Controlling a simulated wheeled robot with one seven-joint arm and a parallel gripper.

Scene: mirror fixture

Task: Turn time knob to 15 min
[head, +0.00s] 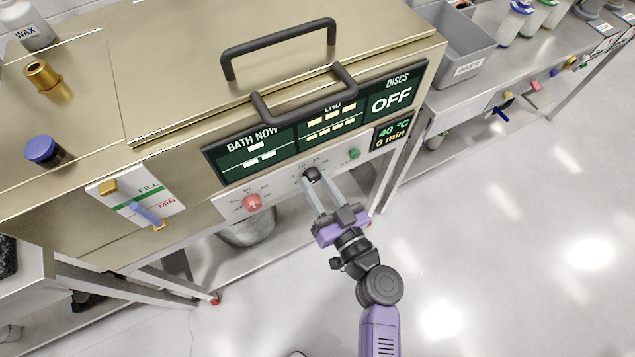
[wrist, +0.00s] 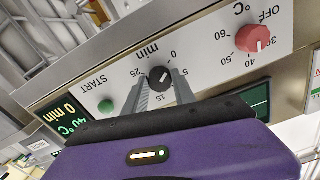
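The black time knob (wrist: 160,77) is on the white control panel (wrist: 215,65). Its dial is marked "min", with 0, 5, 15 and 25 around it. Its pale mark appears to point towards 0. The knob also shows in the head view (head: 311,174), partly covered by my fingers. My gripper (wrist: 162,84) is open, one finger on each side of the knob. I cannot tell whether the fingertips touch it. The display (wrist: 66,118) reads 40 °C and 0 min; it also shows in the head view (head: 391,134).
A red temperature knob (wrist: 253,38) and a green start button (wrist: 105,106) flank the time knob. A dark lid handle (head: 305,95) juts out above the panel. A blue lever (head: 146,213) is at the left. Open floor lies to the right.

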